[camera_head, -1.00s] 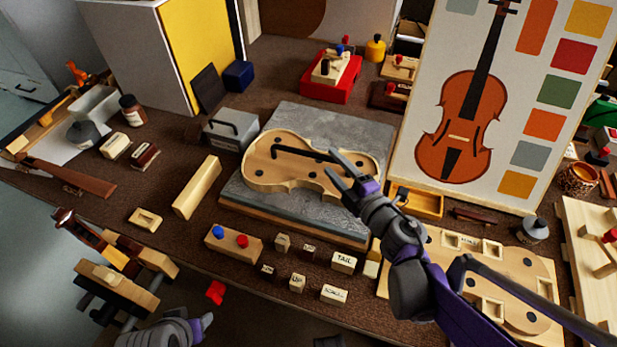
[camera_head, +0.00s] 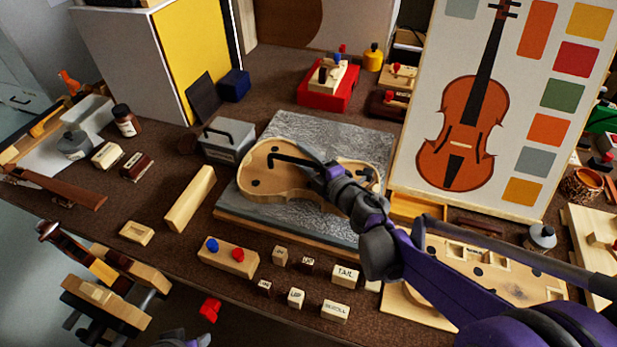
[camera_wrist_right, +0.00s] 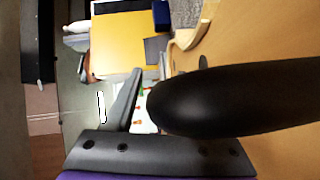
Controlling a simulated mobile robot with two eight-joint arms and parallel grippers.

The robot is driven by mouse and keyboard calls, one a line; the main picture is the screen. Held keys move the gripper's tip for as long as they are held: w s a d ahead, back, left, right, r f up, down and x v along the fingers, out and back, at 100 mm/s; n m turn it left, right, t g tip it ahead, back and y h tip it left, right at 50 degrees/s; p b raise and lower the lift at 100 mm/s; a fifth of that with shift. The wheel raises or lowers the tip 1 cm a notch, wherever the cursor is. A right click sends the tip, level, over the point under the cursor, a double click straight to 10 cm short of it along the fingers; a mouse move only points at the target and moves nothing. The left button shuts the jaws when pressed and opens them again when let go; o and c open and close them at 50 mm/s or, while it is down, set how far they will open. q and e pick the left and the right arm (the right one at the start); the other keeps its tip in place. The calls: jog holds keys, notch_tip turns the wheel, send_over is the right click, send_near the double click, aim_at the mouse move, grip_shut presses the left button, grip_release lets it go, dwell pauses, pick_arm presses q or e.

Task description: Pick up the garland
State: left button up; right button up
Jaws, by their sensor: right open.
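The garland (camera_head: 255,182) is a pale violin-shaped wooden form with a black bar handle (camera_head: 287,159) across it. It lies flat on a grey slab in the head view. My right gripper (camera_head: 308,163) is open over the garland, at the right end of the black bar; the arm hides part of its right side. In the right wrist view, a large black rounded shape, apparently the bar (camera_wrist_right: 215,97), is close beside a grey finger, with the garland's wood (camera_wrist_right: 262,62) behind. Contact cannot be told. My left gripper (camera_head: 185,341) barely shows at the bottom edge.
The grey slab (camera_head: 345,132) lies mid-bench. A grey box with a handle (camera_head: 226,140) stands left of it. A violin picture board (camera_head: 455,150) stands to the right. Small labelled blocks (camera_head: 345,275) and a block with blue and red knobs (camera_head: 229,257) lie in front.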

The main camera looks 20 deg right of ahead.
jog(key=shift+w+a, duration=0.1)
jog(key=shift+w, duration=0.15)
grip_shut()
dwell(1.3)
